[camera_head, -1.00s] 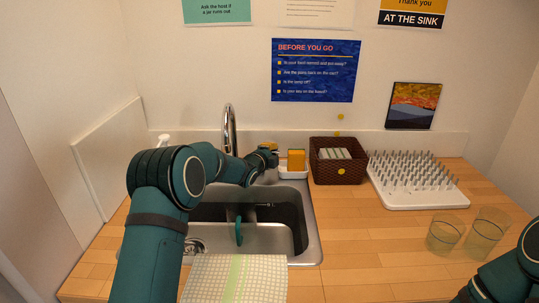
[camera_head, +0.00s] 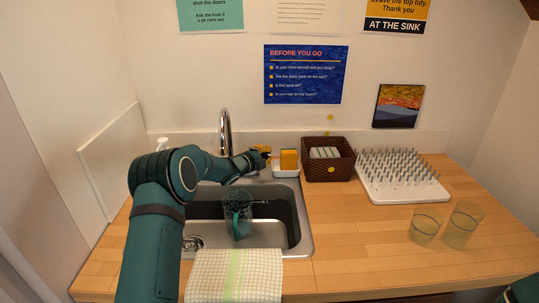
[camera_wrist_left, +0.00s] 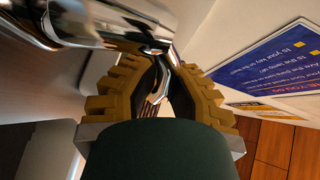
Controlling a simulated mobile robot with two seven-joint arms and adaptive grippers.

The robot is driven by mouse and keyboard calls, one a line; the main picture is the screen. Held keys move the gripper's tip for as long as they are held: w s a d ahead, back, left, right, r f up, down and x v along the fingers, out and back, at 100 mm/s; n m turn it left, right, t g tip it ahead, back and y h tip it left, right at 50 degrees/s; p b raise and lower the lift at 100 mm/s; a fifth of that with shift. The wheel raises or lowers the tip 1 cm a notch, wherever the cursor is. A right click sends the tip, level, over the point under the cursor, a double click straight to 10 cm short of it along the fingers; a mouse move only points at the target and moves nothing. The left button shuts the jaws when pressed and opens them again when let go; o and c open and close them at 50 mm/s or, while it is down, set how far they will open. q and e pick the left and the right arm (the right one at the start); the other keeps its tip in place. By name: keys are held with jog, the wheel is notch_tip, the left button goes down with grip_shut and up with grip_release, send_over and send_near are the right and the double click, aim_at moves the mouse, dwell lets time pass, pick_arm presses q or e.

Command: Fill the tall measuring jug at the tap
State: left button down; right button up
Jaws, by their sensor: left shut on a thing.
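The tap (camera_head: 225,130) is chrome with a tall curved spout and stands behind the sink. In the left wrist view its chrome body (camera_wrist_left: 95,25) fills the upper left, and a thin chrome lever (camera_wrist_left: 156,92) lies between the finger pads. My left gripper (camera_head: 263,154) is shut on this lever; its ochre fingers (camera_wrist_left: 160,88) frame it closely. My right gripper is out of view.
The steel sink (camera_head: 306,235) has a checked towel (camera_head: 235,275) over its front edge. Right of the tap are a sponge in a white holder (camera_head: 286,170), a brown basket (camera_head: 328,160), a white peg rack (camera_head: 402,176) and two glasses (camera_head: 425,226).

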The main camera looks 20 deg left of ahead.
pick_arm(q)
jog(key=c, duration=0.9)
grip_release()
jog(key=shift+r, duration=0.1)
jog(key=shift+c, duration=0.2)
jog(key=shift+s, duration=0.15)
jog(key=v, duration=1.2)
jog(key=shift+o, duration=0.2)
